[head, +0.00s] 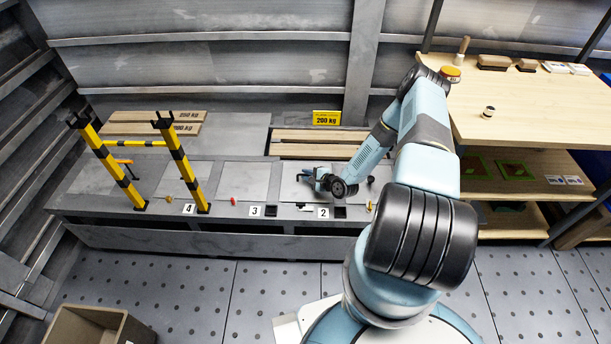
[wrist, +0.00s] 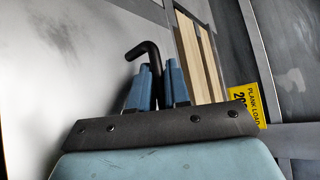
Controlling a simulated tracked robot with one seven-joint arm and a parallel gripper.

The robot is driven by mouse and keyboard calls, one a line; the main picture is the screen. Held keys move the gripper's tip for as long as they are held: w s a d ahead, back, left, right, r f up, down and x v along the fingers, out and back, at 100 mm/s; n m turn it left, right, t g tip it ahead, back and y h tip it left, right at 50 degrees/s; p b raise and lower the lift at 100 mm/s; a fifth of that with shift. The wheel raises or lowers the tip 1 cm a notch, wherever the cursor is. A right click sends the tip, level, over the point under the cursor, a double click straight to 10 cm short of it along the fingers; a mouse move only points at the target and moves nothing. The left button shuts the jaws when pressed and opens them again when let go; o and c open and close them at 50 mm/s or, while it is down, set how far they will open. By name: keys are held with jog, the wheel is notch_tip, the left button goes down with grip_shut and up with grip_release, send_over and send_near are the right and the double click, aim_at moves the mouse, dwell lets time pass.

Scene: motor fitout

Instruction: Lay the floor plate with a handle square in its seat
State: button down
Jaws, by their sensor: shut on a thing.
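My gripper (head: 308,174) is low over the numbered grey platform, at the panel behind the label 2. In the wrist view its two blue fingers (wrist: 157,85) are shut on a black bent handle (wrist: 147,52), whose hooked end sticks out past the fingertips. A grey floor plate (head: 290,190) shows under and around my gripper in the head view. A broad grey surface (wrist: 60,60) fills the left of the wrist view. The joint between handle and plate is hidden, and I cannot tell whether the plate lies flat or square in its seat.
Yellow-black posts (head: 183,165) with a crossbar stand on the platform at left. Wooden planks (head: 325,142) lie behind my gripper, below a yellow load sign (head: 326,118). A wooden workbench (head: 540,105) stands at right. A brown bin (head: 90,325) is at lower left.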

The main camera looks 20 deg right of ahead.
jog(key=shift+f, duration=0.25)
dwell(0.7)
jog(key=c, duration=1)
grip_release()
jog(key=shift+s, duration=0.1)
